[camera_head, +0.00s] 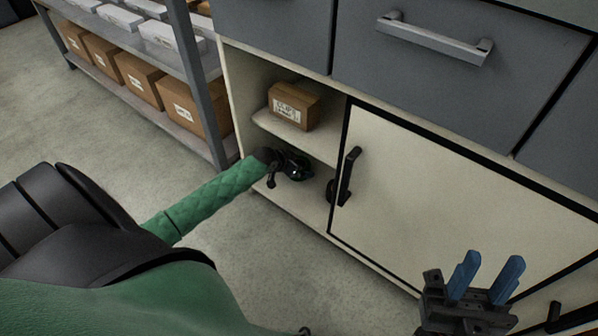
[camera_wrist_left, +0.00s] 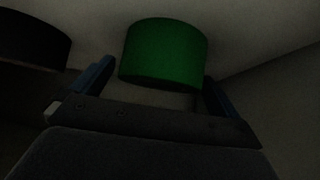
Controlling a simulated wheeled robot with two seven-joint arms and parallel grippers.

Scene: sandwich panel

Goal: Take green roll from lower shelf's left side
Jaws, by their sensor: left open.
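The green roll (camera_wrist_left: 164,55) shows in the left wrist view, standing on a pale surface. My left gripper (camera_wrist_left: 156,86) is open, with one blue finger on each side of the roll's near part. I cannot tell whether the fingers touch it. In the head view my left arm reaches into the open lower compartment of the cabinet (camera_head: 240,95), and the wrist (camera_head: 288,165) is at the lower shelf. My right gripper (camera_head: 487,276) is open and empty in front of the cabinet door.
A dark roll (camera_wrist_left: 30,40) stands left of the green one in the left wrist view. A cardboard box (camera_head: 293,106) sits on the shelf above my left wrist. The cabinet door (camera_head: 440,190) with a black handle (camera_head: 348,176) bounds the opening on the right.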

